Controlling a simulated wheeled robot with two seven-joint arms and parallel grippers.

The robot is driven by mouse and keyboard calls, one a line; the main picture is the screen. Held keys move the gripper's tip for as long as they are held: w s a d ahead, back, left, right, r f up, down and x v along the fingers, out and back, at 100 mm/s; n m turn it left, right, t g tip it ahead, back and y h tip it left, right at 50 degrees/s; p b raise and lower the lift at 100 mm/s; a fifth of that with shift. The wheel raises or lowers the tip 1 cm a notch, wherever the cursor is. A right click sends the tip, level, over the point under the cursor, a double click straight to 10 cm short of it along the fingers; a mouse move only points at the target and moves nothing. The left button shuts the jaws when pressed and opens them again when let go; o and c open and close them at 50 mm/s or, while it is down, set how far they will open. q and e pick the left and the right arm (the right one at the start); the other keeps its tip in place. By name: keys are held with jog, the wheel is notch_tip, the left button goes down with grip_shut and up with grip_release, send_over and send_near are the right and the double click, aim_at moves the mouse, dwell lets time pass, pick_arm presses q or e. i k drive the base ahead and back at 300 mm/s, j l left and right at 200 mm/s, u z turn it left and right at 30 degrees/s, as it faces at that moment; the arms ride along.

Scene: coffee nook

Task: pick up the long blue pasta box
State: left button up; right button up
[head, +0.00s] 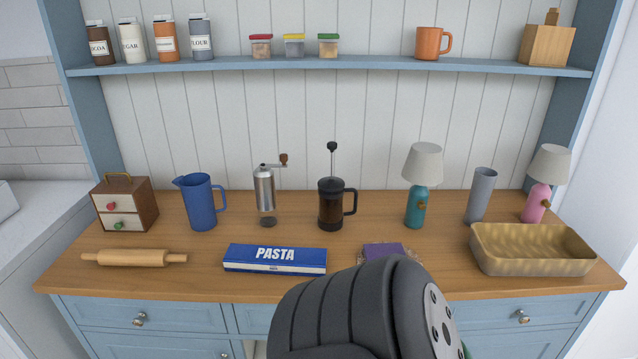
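The long blue pasta box (274,258) lies flat on the wooden counter, near its front edge and left of centre. It has a white "PASTA" label on top and a pale band along its front side. A dark grey arm link of mine rises at the bottom centre, to the right of and nearer than the box, and does not cover it. Neither of my grippers shows in the head view, so I cannot see whether they are open or shut.
A rolling pin (134,258) lies left of the box. A blue pitcher (202,203), coffee grinder (265,192) and French press (332,205) stand behind it. A purple item (384,250), partly hidden by my arm, and a basket (532,251) are to the right. A shelf (370,67) runs above.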

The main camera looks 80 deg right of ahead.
aim_at(239, 258)
jog(key=k+j+z, duration=0.15)
jog(key=z, duration=1.85)
